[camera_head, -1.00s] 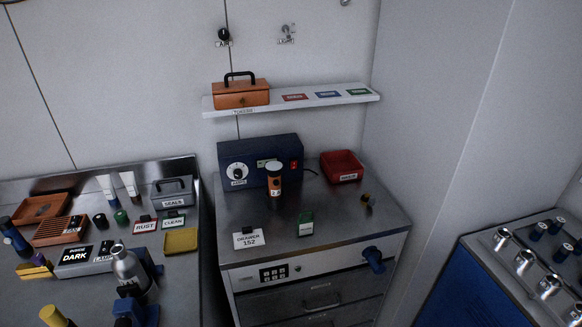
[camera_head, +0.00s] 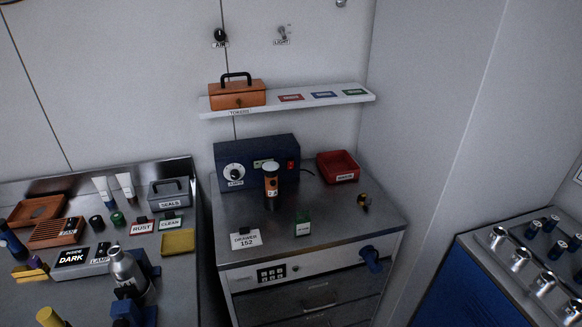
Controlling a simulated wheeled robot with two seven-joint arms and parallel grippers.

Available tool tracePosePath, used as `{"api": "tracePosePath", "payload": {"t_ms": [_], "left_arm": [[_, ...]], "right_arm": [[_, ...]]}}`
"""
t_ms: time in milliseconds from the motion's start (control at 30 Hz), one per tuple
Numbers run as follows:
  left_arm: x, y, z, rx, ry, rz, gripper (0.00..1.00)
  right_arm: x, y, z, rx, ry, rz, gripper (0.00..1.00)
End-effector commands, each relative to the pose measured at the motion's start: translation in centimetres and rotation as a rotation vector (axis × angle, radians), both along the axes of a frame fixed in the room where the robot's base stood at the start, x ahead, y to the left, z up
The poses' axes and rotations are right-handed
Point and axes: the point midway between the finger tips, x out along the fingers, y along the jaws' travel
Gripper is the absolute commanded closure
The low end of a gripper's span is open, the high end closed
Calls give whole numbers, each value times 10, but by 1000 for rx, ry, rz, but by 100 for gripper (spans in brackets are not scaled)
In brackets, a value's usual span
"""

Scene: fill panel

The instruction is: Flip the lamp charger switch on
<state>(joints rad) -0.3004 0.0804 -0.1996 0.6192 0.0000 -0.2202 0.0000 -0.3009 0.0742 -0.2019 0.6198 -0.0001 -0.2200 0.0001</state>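The charger is a dark blue box (camera_head: 257,152) at the back of the steel cabinet top. It has a white dial (camera_head: 234,174) labelled AMPS at its left and a small red switch (camera_head: 290,166) at its right. The switch's position is too small to tell. An orange and black lamp (camera_head: 271,187) stands upright in front of the charger and covers part of its face. Neither of my grippers is clearly in view.
A shelf (camera_head: 215,107) with an orange toolbox (camera_head: 237,96) hangs above. A DRAWER 152 card (camera_head: 245,240) and a green tag (camera_head: 303,223) stand in front. The left bench is crowded, with a silver bottle (camera_head: 124,267).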

Motion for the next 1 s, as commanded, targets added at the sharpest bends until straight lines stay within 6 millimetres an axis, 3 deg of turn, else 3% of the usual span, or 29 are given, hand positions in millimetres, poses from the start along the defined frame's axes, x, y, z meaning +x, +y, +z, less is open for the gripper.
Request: {"api": "tracePosePath", "payload": {"t_ms": [33,133,167,1000], "left_arm": [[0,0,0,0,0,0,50],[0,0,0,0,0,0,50],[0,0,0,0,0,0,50],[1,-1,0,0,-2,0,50]], "right_arm": [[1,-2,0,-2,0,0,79],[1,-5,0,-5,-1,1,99],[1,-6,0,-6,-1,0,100],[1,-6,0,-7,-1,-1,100]]}}
